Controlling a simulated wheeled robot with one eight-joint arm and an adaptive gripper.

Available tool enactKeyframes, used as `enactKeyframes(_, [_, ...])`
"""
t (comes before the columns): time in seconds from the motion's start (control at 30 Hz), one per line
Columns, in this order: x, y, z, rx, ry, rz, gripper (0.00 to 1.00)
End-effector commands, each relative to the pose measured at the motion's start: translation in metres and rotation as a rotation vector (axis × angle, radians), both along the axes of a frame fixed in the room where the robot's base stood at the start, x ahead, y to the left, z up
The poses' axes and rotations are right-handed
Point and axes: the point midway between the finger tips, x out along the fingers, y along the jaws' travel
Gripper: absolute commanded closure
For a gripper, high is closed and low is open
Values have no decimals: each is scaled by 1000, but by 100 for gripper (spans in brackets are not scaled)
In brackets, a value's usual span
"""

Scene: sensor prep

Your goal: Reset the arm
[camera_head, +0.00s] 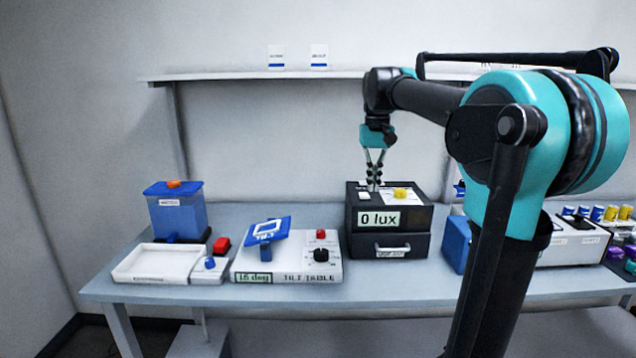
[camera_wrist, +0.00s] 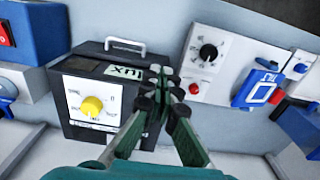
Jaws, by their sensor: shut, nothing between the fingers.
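My gripper (camera_head: 375,180) points down just above the top of the dark light box (camera_head: 390,245) in the head view. Its fingertips are together and hold nothing. In the wrist view my gripper (camera_wrist: 168,80) is also shut, with the light box (camera_wrist: 75,95) to its left. The box shows "0 lux", a yellow knob (camera_head: 400,194) and a drawer with a handle. I cannot tell whether the fingertips touch the box top. My arm reaches in from the right, bent at the elbow.
The tilt table (camera_head: 300,268) with a raised blue plate (camera_head: 267,230) stands left of the box. A white tray (camera_head: 150,265) and a blue tank (camera_head: 178,215) are further left. A blue block (camera_head: 456,243) is right of the box. A shelf (camera_head: 240,77) runs along the wall.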

Motion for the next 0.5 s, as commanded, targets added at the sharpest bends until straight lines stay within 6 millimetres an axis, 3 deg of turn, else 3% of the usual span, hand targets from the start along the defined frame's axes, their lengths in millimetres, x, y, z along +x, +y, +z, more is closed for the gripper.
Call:
enactKeyframes(0.27, [-7,-4,-26,2,-27,-1,100])
enactKeyframes(0.5, [-21,-10,-65,5,-68,-2,100])
